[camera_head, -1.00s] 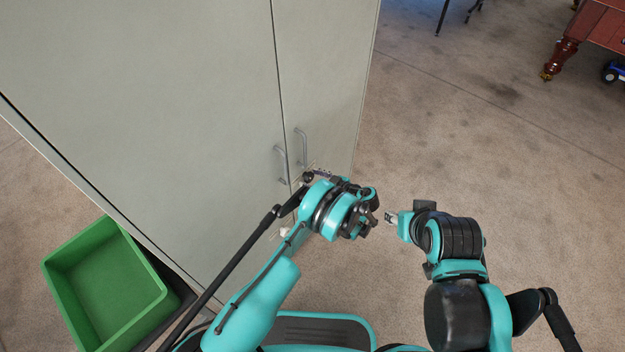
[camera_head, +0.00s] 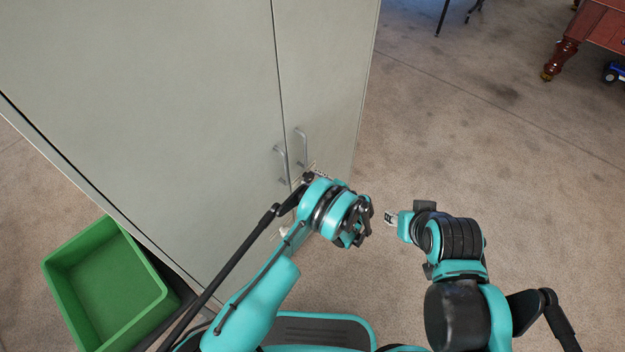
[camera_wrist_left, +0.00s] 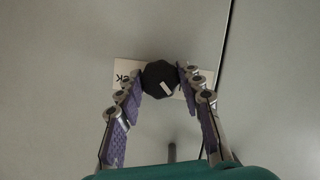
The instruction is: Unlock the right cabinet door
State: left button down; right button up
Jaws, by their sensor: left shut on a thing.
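The right cabinet door (camera_head: 325,65) is grey and closed, with a metal bar handle (camera_head: 301,146). In the left wrist view a black faceted knob (camera_wrist_left: 158,76) with a white mark sits on a pale lettered plate (camera_wrist_left: 119,72). The mark lies aslant, on the knob's lower right in that view. My left gripper (camera_wrist_left: 159,80) has its fingers closed on the knob, one on each side. In the head view my left wrist hides the knob. My right gripper (camera_head: 389,218) is off to the right, apart from the cabinet; its finger opening is too small to tell.
The left cabinet door (camera_head: 150,90), also closed, has its own handle (camera_head: 281,164). A green bin (camera_head: 105,285) stands at the lower left. A wooden table leg (camera_head: 562,58) is at the upper right. The carpet right of the cabinet is clear.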

pick_arm(q)
jog(key=c, duration=1)
grip_release()
jog(key=v, duration=0.7)
jog(key=shift+s+d, duration=0.15)
jog(key=shift+d, duration=0.05)
